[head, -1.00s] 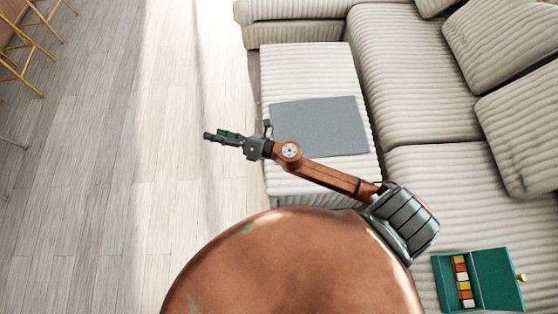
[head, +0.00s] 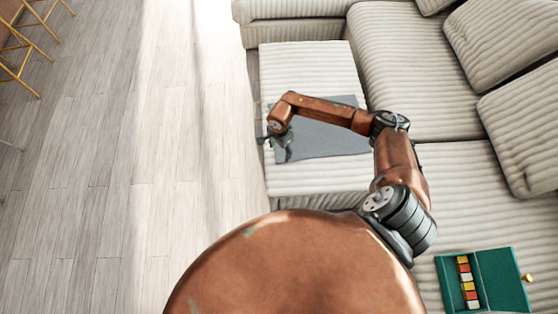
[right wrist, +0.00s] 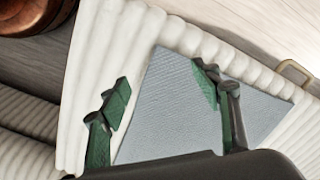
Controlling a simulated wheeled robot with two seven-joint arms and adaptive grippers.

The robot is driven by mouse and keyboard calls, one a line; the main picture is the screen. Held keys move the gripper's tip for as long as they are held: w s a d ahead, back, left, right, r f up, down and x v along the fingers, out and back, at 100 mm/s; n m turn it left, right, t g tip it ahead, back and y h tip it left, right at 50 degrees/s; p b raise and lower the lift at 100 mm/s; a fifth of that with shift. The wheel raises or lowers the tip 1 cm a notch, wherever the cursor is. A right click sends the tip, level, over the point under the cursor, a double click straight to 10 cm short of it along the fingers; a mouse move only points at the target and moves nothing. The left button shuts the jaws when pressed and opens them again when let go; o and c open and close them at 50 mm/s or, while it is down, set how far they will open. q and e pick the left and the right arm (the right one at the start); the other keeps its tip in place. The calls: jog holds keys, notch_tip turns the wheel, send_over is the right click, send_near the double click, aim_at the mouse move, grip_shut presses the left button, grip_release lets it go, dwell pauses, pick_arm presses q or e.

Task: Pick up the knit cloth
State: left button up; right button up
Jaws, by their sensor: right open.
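The knit cloth (head: 325,141) is a flat grey-blue rectangle lying on a ribbed cream ottoman (head: 305,62). My right arm bends over it, hiding part of its upper left side. My right gripper (head: 277,147) is at the cloth's left edge. In the right wrist view the two green-padded fingers (right wrist: 165,92) are spread apart, with the cloth (right wrist: 180,115) beyond and between them. Nothing is between the fingers. I cannot tell how high the fingertips are above the cloth. My left gripper is not in view.
A cream ribbed sofa (head: 405,70) with cushions lies right of and behind the ottoman. An open green box with coloured blocks (head: 485,281) rests on the sofa at lower right. Wooden floor (head: 130,150) is clear at left, with yellow-legged stools (head: 25,50) at upper left.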

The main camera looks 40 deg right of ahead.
jog(key=b, duration=0.2)
send_over(280, 161)
notch_tip(280, 161, down, 4)
jog(key=shift+f, duration=0.2)
notch_tip(280, 161, down, 3)
jog(key=shift+f+b, duration=0.1)
jog(key=shift+b, duration=0.9)
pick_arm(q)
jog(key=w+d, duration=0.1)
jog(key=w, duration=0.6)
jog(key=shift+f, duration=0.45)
pick_arm(e)
jog(key=shift+w+f, duration=0.1)
jog(key=shift+f, duration=0.15)
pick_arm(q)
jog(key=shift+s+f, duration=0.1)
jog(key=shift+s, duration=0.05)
pick_arm(e)
jog(key=shift+f, duration=0.15)
jog(key=shift+f+b, duration=0.15)
jog(key=shift+b, duration=0.25)
jog(key=shift+c, duration=0.7)
jog(key=shift+c, duration=0.5)
